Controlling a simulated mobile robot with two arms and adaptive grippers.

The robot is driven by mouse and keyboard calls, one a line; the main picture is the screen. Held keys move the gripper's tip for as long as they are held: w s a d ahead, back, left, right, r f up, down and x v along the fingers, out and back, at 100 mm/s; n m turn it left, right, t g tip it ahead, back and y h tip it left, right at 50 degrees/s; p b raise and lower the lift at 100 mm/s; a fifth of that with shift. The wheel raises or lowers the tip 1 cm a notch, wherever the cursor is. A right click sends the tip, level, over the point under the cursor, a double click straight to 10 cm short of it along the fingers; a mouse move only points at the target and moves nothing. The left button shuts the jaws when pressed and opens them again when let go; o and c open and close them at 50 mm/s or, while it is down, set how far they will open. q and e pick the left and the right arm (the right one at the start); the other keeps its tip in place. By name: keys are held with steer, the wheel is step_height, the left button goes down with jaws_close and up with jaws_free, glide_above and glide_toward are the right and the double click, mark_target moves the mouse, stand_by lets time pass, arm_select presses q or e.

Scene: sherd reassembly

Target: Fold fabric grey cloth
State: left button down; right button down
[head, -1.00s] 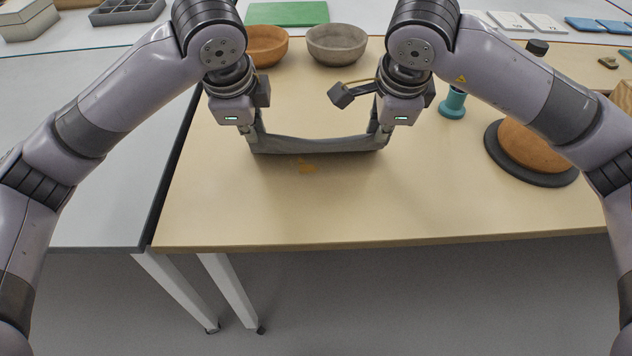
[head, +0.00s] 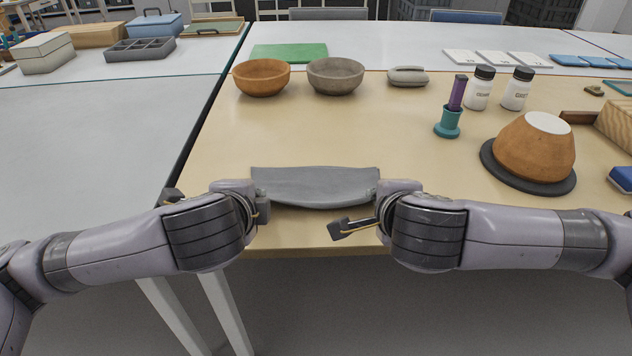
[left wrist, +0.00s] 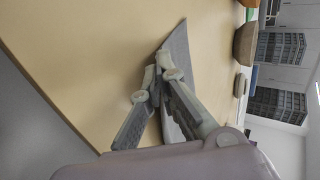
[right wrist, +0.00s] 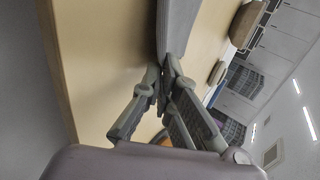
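The grey cloth (head: 316,186) spans between my two grippers near the front edge of the beige table, its upper side a broad panel and its near edge sagging in the middle. My left gripper (head: 264,203) is shut on its left end; in the left wrist view the fingers (left wrist: 165,68) pinch the cloth (left wrist: 179,46). My right gripper (head: 374,197) is at its right end; in the right wrist view its fingertips (right wrist: 164,78) are together on the cloth (right wrist: 176,28). I cannot tell how much of the cloth touches the table.
Behind the cloth stand an orange bowl (head: 262,78) and a grey bowl (head: 336,76). To the right are a teal holder (head: 448,123), two white jars (head: 479,90) and a clay vessel (head: 535,150) on a dark disc. The table between cloth and bowls is clear.

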arm_select(q)
steer(key=c, duration=2.3)
jaws_free()
arm_select(e)
steer(key=c, duration=2.3)
jaws_free()
